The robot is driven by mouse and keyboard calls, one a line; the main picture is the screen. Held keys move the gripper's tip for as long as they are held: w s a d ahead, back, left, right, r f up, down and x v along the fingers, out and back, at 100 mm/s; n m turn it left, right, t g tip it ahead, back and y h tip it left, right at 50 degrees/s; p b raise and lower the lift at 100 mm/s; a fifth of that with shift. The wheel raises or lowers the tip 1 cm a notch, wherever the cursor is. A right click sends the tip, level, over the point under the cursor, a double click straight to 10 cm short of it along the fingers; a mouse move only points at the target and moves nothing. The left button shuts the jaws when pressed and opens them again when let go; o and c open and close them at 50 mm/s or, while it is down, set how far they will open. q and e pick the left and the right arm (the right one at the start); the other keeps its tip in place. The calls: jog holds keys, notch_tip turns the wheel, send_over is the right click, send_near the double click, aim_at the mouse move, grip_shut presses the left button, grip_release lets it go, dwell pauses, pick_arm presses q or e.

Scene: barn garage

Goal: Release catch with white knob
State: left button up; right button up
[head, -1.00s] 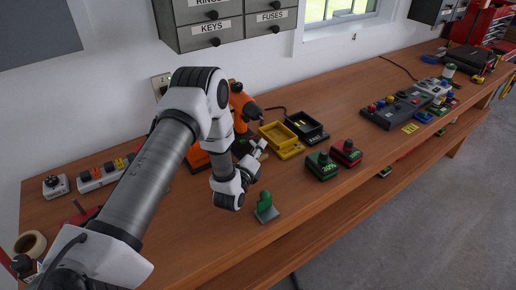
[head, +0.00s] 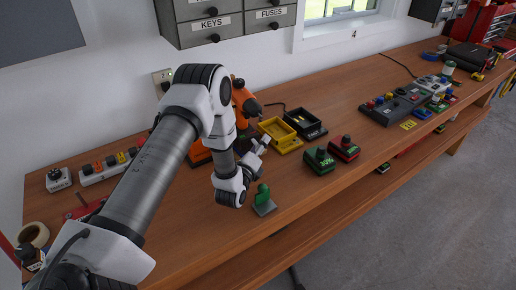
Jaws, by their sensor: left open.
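My left arm comes in from the left and reaches over the wooden workbench (head: 330,185). My left gripper (head: 262,146) points away from me, beside the yellow tray-like holder (head: 291,148) and in front of the orange drill (head: 243,101). It is small in view and partly hidden behind its own wrist; I see nothing held in it. I cannot make out a catch with a white knob; the arm and wrist cover part of the bench. My right gripper is not in view.
A small stand with a green upright part (head: 263,196) is near the wrist. Green (head: 319,164) and red (head: 344,151) battery-like blocks and a black holder (head: 310,129) are to the right. A power strip (head: 104,170) lies left. The bench front is mostly clear.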

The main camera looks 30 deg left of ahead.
pick_arm(q)
jog(key=v, duration=1.1)
jog(key=shift+s, duration=0.4)
jog(key=shift+f, duration=0.15)
